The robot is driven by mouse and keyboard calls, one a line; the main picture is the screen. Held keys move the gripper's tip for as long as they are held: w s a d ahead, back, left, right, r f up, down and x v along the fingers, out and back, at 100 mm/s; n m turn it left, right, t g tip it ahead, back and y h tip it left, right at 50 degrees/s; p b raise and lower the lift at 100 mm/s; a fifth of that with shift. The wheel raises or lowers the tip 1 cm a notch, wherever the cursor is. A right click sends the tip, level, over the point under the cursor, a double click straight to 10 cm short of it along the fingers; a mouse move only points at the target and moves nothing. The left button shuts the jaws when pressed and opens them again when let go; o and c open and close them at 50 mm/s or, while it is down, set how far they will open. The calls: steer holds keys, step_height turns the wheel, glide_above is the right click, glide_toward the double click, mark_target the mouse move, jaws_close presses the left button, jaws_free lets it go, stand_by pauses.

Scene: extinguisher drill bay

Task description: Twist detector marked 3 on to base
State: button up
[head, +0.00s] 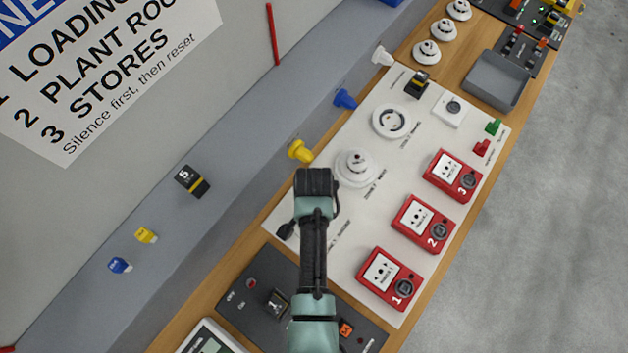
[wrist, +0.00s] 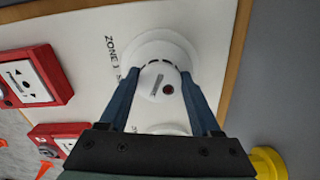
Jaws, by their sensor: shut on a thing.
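My gripper (head: 316,182) is over the left part of the white panel (head: 285,210). In the wrist view my gripper (wrist: 160,76) has its blue fingers shut on opposite sides of a white round detector (wrist: 152,78). This detector has a dark red spot and a grey mark; I cannot read a number on it. It is in front of a wider white base (wrist: 176,48) beside lettering that seems to read ZONE 1. I cannot tell whether it is locked on. In the head view my gripper hides it. An open base (head: 391,121) is further up the panel.
Another white detector (head: 355,168) sits on the panel beside my gripper. Red call points (head: 390,278) line the panel's right side. A yellow sounder (head: 300,151) is close on the left. Several detectors (head: 427,51) stand on the bench at the top, near a grey tray (head: 496,80).

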steer(key=shift+m, duration=0.5)
steer(key=shift+w+m+p, duration=0.1)
steer(key=shift+m+p, duration=0.25)
steer(key=shift+m, duration=0.65)
steer(key=o, duration=1.5)
steer(key=shift+o, duration=0.2)
steer(key=shift+r+p, duration=3.4)
steer(key=shift+r, duration=0.1)
